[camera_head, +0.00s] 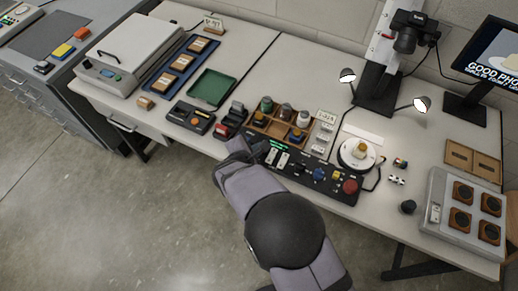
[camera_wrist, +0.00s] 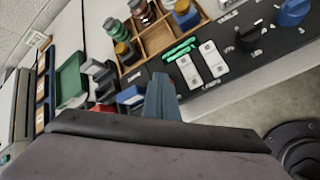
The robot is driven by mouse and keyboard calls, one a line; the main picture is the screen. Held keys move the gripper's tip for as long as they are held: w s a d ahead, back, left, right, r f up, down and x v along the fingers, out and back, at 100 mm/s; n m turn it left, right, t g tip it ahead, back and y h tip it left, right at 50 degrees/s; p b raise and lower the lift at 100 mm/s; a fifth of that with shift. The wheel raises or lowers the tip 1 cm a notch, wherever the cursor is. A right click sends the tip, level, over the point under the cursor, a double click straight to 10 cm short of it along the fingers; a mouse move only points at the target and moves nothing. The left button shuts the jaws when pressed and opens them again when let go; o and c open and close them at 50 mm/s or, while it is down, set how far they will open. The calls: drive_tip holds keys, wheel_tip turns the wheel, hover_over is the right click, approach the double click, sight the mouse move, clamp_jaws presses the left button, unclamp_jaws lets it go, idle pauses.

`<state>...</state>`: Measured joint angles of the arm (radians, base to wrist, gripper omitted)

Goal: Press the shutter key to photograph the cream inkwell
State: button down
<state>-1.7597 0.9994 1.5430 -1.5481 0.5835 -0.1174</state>
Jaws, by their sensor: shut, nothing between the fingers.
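A small cream-and-tan object, apparently the inkwell (camera_head: 360,149), sits on the round white turntable (camera_head: 345,160) under the copy-stand camera (camera_head: 406,38). Which control is the shutter key is too small to read. My gripper (camera_head: 262,149) is at the panel's left end, beside the white keys. In the wrist view the shut, empty fingers (camera_wrist: 162,92) point toward the wooden rack, left of the white keys (camera_wrist: 201,63); contact cannot be told.
The monitor (camera_head: 495,60) shows "GOOD PHO…" over a pale object. A wooden rack (camera_head: 262,125) of bottles stands behind the gripper. Two lit lamps (camera_head: 422,104) flank the turntable. A green tray (camera_head: 210,88) lies left; a grey box with round dark pieces (camera_head: 436,216) stands right.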

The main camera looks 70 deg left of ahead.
drive_tip(key=shift+r+p, duration=0.4)
drive_tip(key=shift+r, duration=0.4)
drive_tip(key=shift+r, duration=0.15)
wheel_tip(320, 180, up, 5)
drive_tip(key=p, duration=0.3)
idle(0.4)
idle(0.6)
